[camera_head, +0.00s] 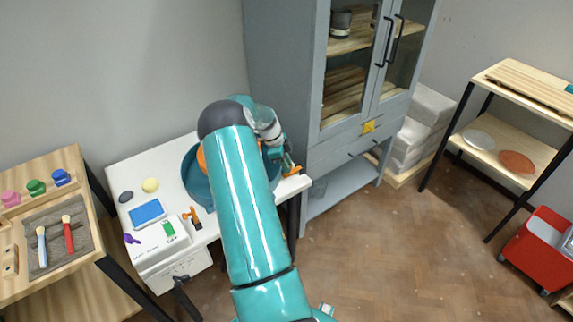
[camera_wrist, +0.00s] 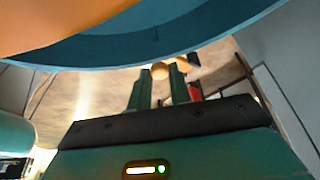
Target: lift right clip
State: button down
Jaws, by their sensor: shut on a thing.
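The right clip (camera_head: 292,171) is orange and shows at the right edge of the white table, beside the blue basin. My gripper (camera_head: 284,165) is at this clip, partly hidden behind my arm in the head view. In the wrist view my gripper (camera_wrist: 165,80) has its two dark green fingers shut on the clip, and a rounded orange part (camera_wrist: 160,71) shows between the tips. I cannot tell whether the clip touches the table or basin. A second orange clip (camera_head: 192,218) stands at the left of the basin.
The blue basin (camera_head: 194,180) is mostly behind my arm; its rim (camera_wrist: 150,58) passes close over the fingers in the wrist view. A white scale (camera_head: 160,244) and a blue sponge-like block (camera_head: 147,213) lie at left. A grey cabinet (camera_head: 283,80) stands close behind right.

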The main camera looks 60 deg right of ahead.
aim_at(294, 169)
jog(key=shift+s+d+r+t+y, duration=0.25)
jog(key=shift+d+r+y, duration=0.15)
jog(key=shift+y, duration=0.2)
jog(key=shift+s+d+r+t+y, duration=0.1)
jog(key=shift+d+r+t+y, duration=0.2)
jog(key=shift+y, duration=0.3)
jog(key=shift+s+d+r+n+t+y, duration=0.25)
jog(key=shift+d+t+y, duration=0.15)
jog(key=shift+y, duration=0.3)
jog(key=shift+s+d+r+n+t+y, duration=0.15)
jog(key=shift+d+r+t+y, duration=0.1)
jog(key=shift+d+y, duration=0.35)
jog(key=shift+a, duration=0.1)
jog(key=c, duration=1.3)
grip_release()
